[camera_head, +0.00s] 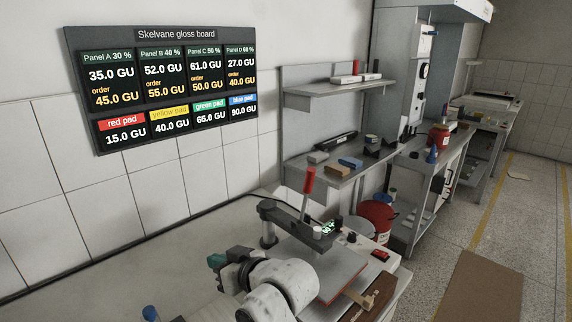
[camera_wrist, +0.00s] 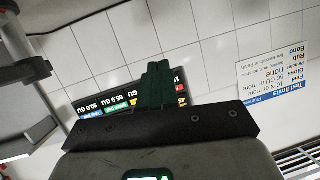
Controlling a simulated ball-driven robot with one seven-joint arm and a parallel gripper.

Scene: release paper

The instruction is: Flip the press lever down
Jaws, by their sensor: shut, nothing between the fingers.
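The press stands on the near bench in the head view, with a dark upper arm (camera_head: 285,217) over a flat plate. Its lever has a red handle (camera_head: 309,180) on a thin metal rod and points up, leaning slightly right. My white arm is at the bottom of the head view, in front of and left of the press; a small green part at its end lies apart from the lever. My gripper (camera_wrist: 155,87) shows in the wrist view with its dark green fingers together and empty. I cannot make out the lever in the wrist view.
The gloss board (camera_head: 163,85) hangs on the tiled wall, and shows upside down behind my fingers. Right of the press are a red bucket (camera_head: 376,218) and shelves with small blocks. A brown mat (camera_head: 482,288) lies on the floor. The bench left of the press looks mostly clear.

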